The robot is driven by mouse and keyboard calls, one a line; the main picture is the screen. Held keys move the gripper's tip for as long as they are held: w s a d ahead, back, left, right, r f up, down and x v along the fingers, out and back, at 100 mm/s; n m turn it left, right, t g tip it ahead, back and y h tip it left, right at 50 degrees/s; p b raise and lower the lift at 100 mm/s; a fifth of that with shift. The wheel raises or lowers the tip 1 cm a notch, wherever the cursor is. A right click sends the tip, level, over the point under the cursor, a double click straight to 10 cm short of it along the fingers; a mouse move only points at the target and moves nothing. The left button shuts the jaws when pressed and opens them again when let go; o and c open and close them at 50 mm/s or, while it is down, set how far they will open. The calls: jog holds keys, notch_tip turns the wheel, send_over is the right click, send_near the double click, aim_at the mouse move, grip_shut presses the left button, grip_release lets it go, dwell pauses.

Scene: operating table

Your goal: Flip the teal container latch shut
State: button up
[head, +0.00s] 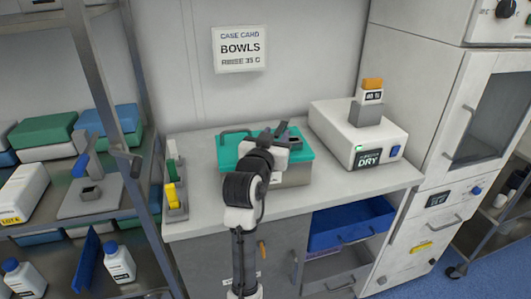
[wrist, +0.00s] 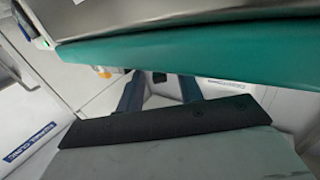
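The teal container (head: 228,155) stands on the counter, with its teal lid down on a grey metal body. My gripper (head: 275,131) is over the lid, and my arm hides the middle of the container's front. In the wrist view the teal lid edge (wrist: 200,46) runs across the top, close to my gripper (wrist: 160,92). Its two dark fingers stand apart with nothing seen between them. I cannot clearly make out the latch in either view; the area near the fingers is small and partly hidden.
A white DRY unit (head: 350,130) stands right of the container. A rack with a yellow item (head: 171,195) stands at the left counter edge. Below, an open blue drawer (head: 350,222) sticks out. Shelving is at the left and a tall cabinet (head: 415,110) at the right.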

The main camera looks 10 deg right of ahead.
jog(key=b+v, duration=0.2)
jog(key=v, duration=0.9)
jog(key=shift+s+a, duration=0.2)
jog(key=shift+s, duration=0.1)
